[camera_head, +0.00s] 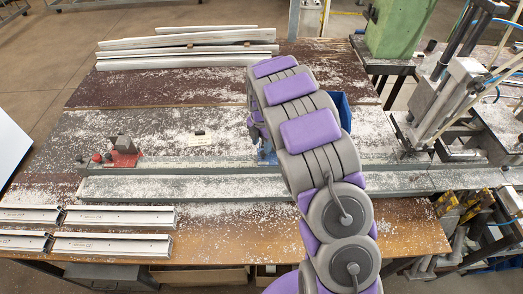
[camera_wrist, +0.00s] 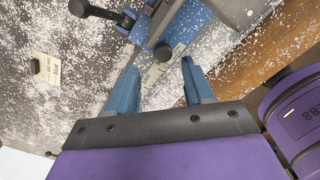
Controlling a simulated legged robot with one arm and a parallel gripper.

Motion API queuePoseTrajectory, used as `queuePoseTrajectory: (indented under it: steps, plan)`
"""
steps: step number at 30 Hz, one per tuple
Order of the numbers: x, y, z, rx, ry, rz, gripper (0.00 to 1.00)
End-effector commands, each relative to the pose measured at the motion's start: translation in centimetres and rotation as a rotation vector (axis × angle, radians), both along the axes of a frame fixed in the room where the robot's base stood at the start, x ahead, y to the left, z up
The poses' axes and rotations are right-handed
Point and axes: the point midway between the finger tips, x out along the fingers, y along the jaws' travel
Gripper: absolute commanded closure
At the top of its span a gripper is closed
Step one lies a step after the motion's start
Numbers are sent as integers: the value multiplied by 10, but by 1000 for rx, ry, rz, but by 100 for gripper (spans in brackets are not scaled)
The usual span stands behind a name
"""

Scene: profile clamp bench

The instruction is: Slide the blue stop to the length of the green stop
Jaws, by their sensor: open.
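The blue stop (camera_head: 266,155) sits on the long grey rail (camera_head: 200,163), partly hidden behind my arm in the head view. In the wrist view the blue stop (camera_wrist: 142,28) shows at the top with a black-handled lever and a dark round knob. My gripper (camera_wrist: 160,72) has two blue fingers spread apart, with nothing held between them. Its fingertips are close to the stop's near side; I cannot tell whether they touch. I cannot make out a green stop in either view.
Cut profiles (camera_head: 115,245) lie at the front left, and long bars (camera_head: 190,48) at the back. A blue bin (camera_head: 341,110) stands behind my arm. A clamp machine (camera_head: 462,75) and a green housing (camera_head: 398,25) are at the right. White chips cover the bench.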

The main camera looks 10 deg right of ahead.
Motion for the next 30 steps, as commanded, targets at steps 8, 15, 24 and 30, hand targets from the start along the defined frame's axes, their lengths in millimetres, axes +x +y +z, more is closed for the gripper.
queuePoseTrajectory:
  steps: [8, 15, 24, 30]
  plan:
    - [-1, -1, -36, -1, 1, -2, 48]
    - [-1, 0, -42, -1, 0, -1, 48]
    - [-1, 0, -42, -1, 1, -2, 61]
    - [0, -1, -42, 0, 0, -2, 80]
